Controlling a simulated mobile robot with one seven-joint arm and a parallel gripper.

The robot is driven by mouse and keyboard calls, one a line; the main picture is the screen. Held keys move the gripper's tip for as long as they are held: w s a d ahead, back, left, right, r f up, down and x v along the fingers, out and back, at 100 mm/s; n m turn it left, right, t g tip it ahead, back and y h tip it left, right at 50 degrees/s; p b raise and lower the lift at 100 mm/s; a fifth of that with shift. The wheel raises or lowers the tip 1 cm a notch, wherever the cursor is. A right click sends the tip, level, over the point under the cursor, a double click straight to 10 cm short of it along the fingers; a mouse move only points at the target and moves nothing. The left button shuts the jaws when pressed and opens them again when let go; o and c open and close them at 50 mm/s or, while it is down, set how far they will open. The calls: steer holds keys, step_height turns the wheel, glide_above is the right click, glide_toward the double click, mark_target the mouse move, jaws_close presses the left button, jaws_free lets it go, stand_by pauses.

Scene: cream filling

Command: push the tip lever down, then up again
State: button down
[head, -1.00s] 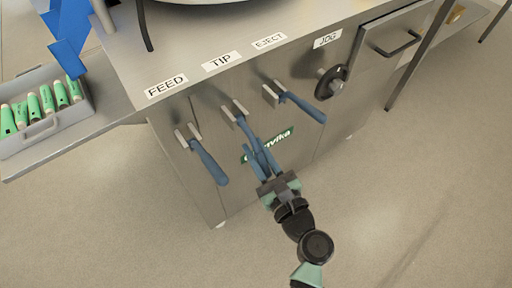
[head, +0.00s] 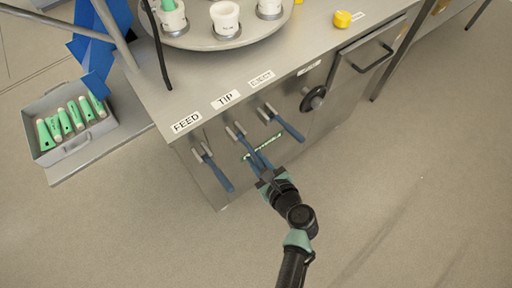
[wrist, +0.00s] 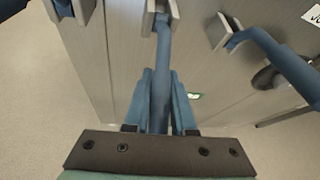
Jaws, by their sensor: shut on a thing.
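The tip lever (head: 245,141) is a blue handle on a grey bracket below the TIP label (head: 226,99) on the machine's front. It slants outward and down, at roughly the same slope as its neighbours. My gripper (head: 259,162) is shut on it, with a blue finger on each side of the handle. In the wrist view, the tip lever (wrist: 162,70) runs between the two fingers of my gripper (wrist: 160,105). The handle's lower end is hidden by the gripper.
The feed lever (head: 217,173) hangs close on the left and the eject lever (head: 290,128) close on the right. A black jog wheel (head: 313,98) and a drawer handle (head: 372,57) lie farther right. A tray (head: 88,139) of green tubes stands at left. The floor in front is clear.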

mark_target(258, 157)
steer(key=shift+s+d+r+g+h+p, duration=0.15)
steer(key=shift+r+g+h+p, duration=0.5)
steer(key=shift+p, duration=2.4)
steer(key=shift+s+a+r+g+h+p, duration=0.2)
steer(key=shift+r+g+p, duration=0.85)
steer(key=shift+p, duration=1.95)
steer(key=r+g+h+p, duration=0.1)
steer(key=p, duration=0.4)
steer(key=shift+w, duration=0.15)
steer(key=shift+r+n+g+h+p, duration=0.25)
steer(key=shift+g+h+p, duration=0.3)
steer(key=shift+p, duration=0.4)
steer(key=shift+w+f+g+p, duration=0.1)
steer(key=shift+g+p, duration=0.15)
steer(key=shift+p, duration=0.1)
steer(key=c, duration=0.8)
jaws_free()
steer(key=shift+o, duration=0.2)
steer(key=p+v, duration=0.5)
steer(key=v, duration=0.8)
